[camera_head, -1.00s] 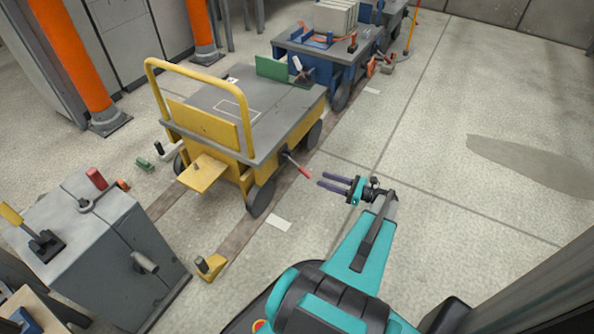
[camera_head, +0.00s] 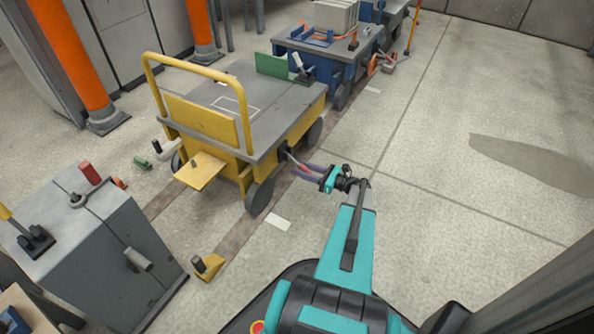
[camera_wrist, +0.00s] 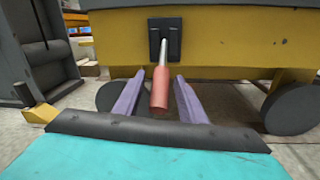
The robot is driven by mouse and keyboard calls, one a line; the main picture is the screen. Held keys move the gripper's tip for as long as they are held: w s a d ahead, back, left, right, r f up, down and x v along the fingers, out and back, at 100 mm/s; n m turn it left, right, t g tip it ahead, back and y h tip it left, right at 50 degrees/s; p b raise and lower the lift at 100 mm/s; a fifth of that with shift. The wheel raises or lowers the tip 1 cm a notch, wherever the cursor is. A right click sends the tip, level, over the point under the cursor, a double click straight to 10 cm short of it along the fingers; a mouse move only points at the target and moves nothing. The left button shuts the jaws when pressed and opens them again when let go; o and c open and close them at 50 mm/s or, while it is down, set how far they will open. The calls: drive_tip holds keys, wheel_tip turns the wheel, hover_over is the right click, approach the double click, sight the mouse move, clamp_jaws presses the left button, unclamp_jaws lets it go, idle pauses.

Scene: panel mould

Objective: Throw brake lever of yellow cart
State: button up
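The yellow cart (camera_head: 246,165) stands at the centre left of the head view, with a grey top deck and a yellow push handle. Its brake lever, a metal rod with a red grip, sticks out of a black slotted plate (camera_wrist: 165,45) on the cart's side. In the wrist view the red grip (camera_wrist: 160,92) hangs between the two purple fingers of my gripper (camera_wrist: 158,95). The fingers are apart, with a gap visible on each side of the grip. In the head view my gripper (camera_head: 306,171) is at the lever and partly covers it.
A blue cart (camera_head: 330,62) stands behind the yellow one. A grey cabinet (camera_head: 105,255) is at the lower left, with a yellow floor block (camera_head: 208,266) beside it. Cart wheels (camera_wrist: 292,108) flank the lever. The floor to the right is clear.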

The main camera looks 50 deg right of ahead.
drive_tip(key=shift+x, duration=1.15)
clamp_jaws()
